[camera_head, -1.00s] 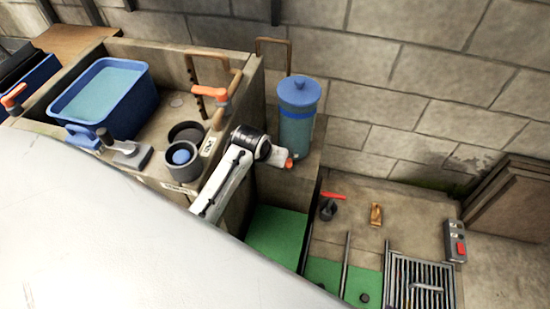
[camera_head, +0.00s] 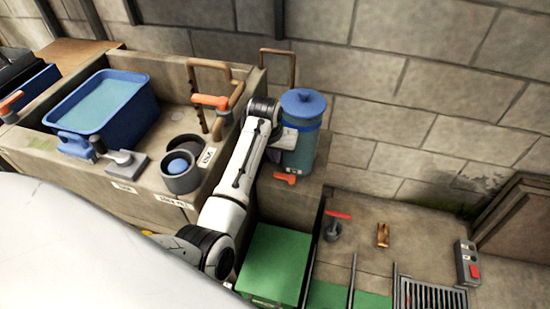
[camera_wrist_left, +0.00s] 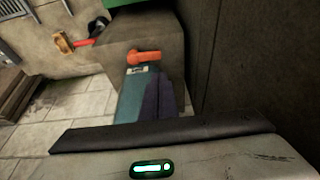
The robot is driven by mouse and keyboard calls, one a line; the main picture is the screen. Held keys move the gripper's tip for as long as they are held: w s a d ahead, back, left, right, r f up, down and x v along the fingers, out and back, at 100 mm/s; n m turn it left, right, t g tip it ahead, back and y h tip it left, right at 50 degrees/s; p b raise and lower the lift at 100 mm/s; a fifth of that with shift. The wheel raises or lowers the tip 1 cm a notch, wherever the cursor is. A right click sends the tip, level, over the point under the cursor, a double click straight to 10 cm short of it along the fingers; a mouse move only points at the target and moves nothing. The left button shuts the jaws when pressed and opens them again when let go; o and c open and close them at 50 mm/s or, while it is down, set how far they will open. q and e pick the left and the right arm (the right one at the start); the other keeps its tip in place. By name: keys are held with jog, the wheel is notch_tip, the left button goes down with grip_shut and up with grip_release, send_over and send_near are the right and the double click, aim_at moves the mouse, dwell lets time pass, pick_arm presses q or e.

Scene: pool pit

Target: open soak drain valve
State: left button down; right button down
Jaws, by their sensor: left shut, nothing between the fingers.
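Several coloured valve handles show, and I cannot tell which is the soak drain valve. An orange lever (camera_head: 285,178) sits low on the blue lidded drum (camera_head: 301,135); it also shows in the left wrist view (camera_wrist_left: 146,56). Another orange lever (camera_head: 211,102) is on the pipes at the basin's right end. A red handle (camera_head: 338,215) tops a dark valve on the floor. My left gripper (camera_head: 285,138) is beside the drum, above its orange lever and apart from it. It is shut and empty; the drum and my wrist partly hide its fingers. My right gripper is not in view.
The stone basin (camera_head: 150,190) holds a blue tub (camera_head: 103,105) of water and grey cups. A green panel (camera_head: 274,265) lies below the drum's ledge. A floor grate (camera_head: 430,295) and a switch box (camera_head: 467,263) are at lower right. The block wall stands close behind the drum.

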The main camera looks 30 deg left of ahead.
aim_at(285, 177)
pick_arm(q)
jog(key=b+x, duration=0.2)
jog(key=x, duration=0.5)
jog(key=shift+f, duration=0.15)
jog(key=shift+w+f, duration=0.15)
jog(key=shift+f, duration=0.15)
